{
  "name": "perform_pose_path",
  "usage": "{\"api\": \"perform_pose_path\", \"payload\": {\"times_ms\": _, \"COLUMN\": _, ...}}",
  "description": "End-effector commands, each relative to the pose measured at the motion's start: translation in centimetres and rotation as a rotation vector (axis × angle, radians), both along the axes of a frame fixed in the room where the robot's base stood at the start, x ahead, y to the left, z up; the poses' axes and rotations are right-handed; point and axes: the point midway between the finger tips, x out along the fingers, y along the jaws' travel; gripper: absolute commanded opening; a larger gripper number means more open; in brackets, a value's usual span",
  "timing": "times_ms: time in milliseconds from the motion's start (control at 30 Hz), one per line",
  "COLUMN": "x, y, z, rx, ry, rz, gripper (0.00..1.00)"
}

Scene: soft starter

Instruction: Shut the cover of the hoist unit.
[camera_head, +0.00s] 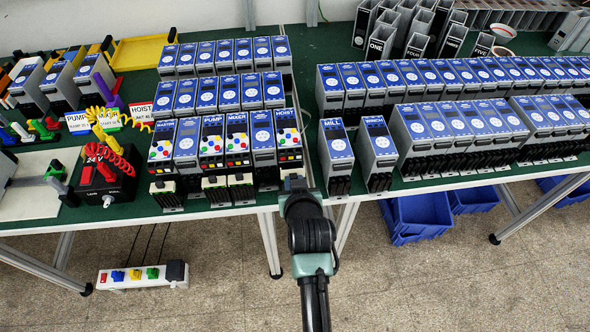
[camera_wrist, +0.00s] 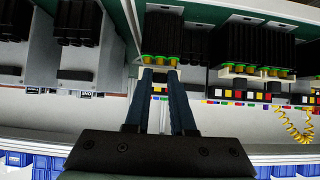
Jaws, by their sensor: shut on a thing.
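The hoist unit (camera_head: 289,134) stands at the right end of the front row on the left bench. It has a blue label marked HOIST and a white panel with coloured dots. My gripper (camera_head: 293,179) is at its lower front, and my arm hides what lies between the fingers in the head view. In the wrist view, the two dark fingers (camera_wrist: 159,73) are a little apart, with their tips at a block with green and yellow parts (camera_wrist: 160,57). They are shut on a part at the unit's lower front. I cannot make out the cover's edge or angle.
The mixer unit (camera_head: 237,137) and pump unit (camera_head: 212,139) stand to the left in the same row. The mill unit (camera_head: 338,141) stands to the right, across a narrow gap. Blue bins (camera_head: 415,213) sit under the right bench.

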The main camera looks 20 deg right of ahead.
Motion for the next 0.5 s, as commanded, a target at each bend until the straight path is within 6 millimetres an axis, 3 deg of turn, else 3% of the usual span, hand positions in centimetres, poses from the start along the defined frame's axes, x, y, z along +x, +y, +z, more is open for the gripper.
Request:
{"api": "perform_pose_path", "payload": {"times_ms": 33, "x": 0.2, "y": 0.0, "z": 1.1, "rx": 0.012, "ry": 0.041, "rz": 0.001, "gripper": 0.00}}
{"api": "perform_pose_path", "payload": {"times_ms": 100, "x": 0.4, "y": 0.0, "z": 1.3, "rx": 0.028, "ry": 0.100, "rz": 0.002, "gripper": 0.00}}
{"api": "perform_pose_path", "payload": {"times_ms": 500, "x": 1.4, "y": -0.4, "z": 1.3, "rx": 0.118, "ry": 0.411, "rz": 0.000, "gripper": 0.00}}
